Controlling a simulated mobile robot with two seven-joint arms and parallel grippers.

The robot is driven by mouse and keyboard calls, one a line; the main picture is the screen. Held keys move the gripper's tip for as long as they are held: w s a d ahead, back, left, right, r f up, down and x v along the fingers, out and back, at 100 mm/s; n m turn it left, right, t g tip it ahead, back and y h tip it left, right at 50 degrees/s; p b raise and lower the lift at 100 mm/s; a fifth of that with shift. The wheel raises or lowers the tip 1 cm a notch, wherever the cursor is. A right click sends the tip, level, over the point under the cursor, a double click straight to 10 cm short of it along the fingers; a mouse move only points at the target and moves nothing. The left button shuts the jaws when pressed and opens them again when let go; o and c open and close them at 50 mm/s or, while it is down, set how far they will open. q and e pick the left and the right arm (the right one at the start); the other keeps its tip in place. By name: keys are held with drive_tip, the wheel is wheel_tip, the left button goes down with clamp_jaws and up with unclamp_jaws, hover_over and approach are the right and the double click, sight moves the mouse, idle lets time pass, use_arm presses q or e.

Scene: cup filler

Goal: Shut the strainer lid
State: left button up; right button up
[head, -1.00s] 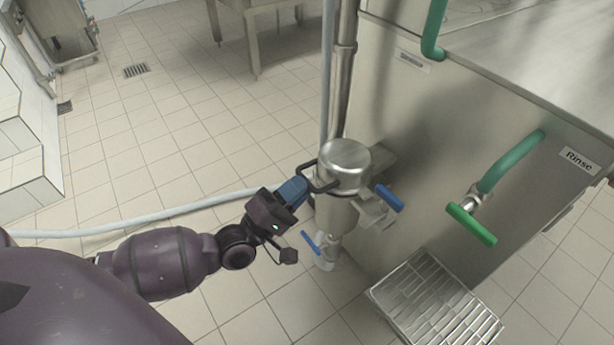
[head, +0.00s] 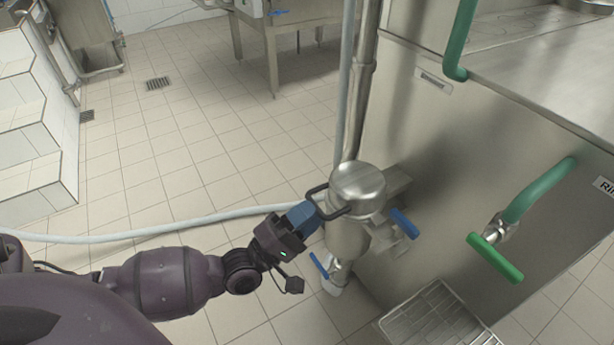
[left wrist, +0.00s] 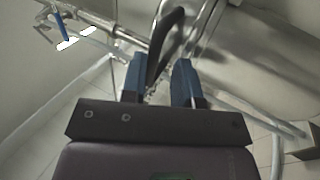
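The strainer lid (head: 357,188) is a round, shiny metal cap on top of the upright strainer body (head: 346,238), beside the steel tank. It looks seated, but a small gap underneath cannot be ruled out. A dark loop handle (head: 318,190) sticks out from the lid's left side. My left gripper (head: 303,214) is at this handle. In the left wrist view the two blue fingers (left wrist: 158,82) stand apart with the dark handle (left wrist: 165,45) between them, and a gap shows beside it. My right gripper is in neither view.
A blue lever (head: 404,223) sits right of the strainer and another (head: 319,265) is below it. A green-handled tap (head: 495,257) is on the tank front (head: 450,150). A metal grate (head: 437,318) lies at the lower right. A pale hose (head: 150,232) crosses the tiled floor.

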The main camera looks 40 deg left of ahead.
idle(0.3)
use_arm(q)
drive_tip(key=v, duration=1)
drive_tip(key=shift+s+f+p, duration=0.15)
drive_tip(key=shift+s+p, duration=0.2)
drive_tip(key=shift+a, duration=0.1)
